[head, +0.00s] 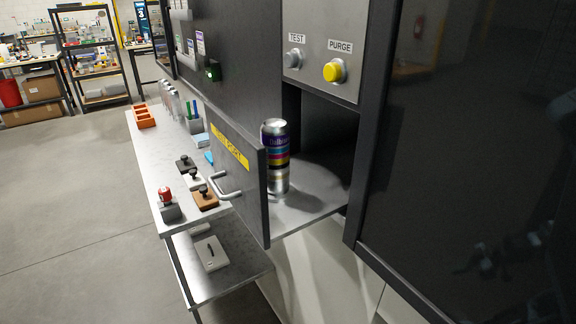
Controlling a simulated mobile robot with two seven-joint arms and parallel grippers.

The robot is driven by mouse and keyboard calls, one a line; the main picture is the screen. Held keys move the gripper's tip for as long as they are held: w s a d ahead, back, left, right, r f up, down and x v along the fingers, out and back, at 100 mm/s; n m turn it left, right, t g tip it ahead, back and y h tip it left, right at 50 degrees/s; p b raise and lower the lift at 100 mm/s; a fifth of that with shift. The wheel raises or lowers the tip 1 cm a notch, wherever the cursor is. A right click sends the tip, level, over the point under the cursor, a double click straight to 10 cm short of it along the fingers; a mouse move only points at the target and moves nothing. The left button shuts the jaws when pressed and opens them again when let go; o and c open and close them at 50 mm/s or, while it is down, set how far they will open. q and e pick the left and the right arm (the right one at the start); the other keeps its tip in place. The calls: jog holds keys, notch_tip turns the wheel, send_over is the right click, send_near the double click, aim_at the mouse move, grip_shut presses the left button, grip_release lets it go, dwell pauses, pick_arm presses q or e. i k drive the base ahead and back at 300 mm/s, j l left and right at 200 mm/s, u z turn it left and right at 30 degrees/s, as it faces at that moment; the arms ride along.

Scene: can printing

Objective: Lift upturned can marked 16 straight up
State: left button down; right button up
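A printed can (276,160) stands on the metal shelf of the open machine bay, close behind the open door. It has purple, teal, pink and yellow bands and bare silver at both ends. I cannot make out a number 16 on it or tell which end is up. The door hides a little of its left edge. Several more cans (168,97) stand at the back of the side bench, too small to read. Neither of my grippers is in view.
The dark door (240,180) with a yellow label stands open on the left of the bay. A panel (322,48) with TEST and PURGE buttons is above. Stamps and an orange tray (146,116) sit on the bench (150,165). The shelf right of the can is clear.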

aim_at(275, 132)
jog(key=i+j+z, duration=0.1)
jog(key=j, duration=0.25)
jog(key=i+j+z, duration=0.1)
jog(key=i+j, duration=0.2)
jog(key=i+j+z, duration=0.15)
jog(key=j, duration=0.35)
jog(key=i+j+z, duration=0.1)
jog(key=j, duration=0.3)
jog(key=i+j+z, duration=0.1)
jog(key=j, duration=0.35)
jog(key=i+j+z, duration=0.1)
jog(key=j, duration=0.3)
jog(key=k+j+z, duration=0.3)
jog(key=i+l+u, duration=0.3)
jog(key=i+j, duration=0.05)
jog(key=i, duration=0.05)
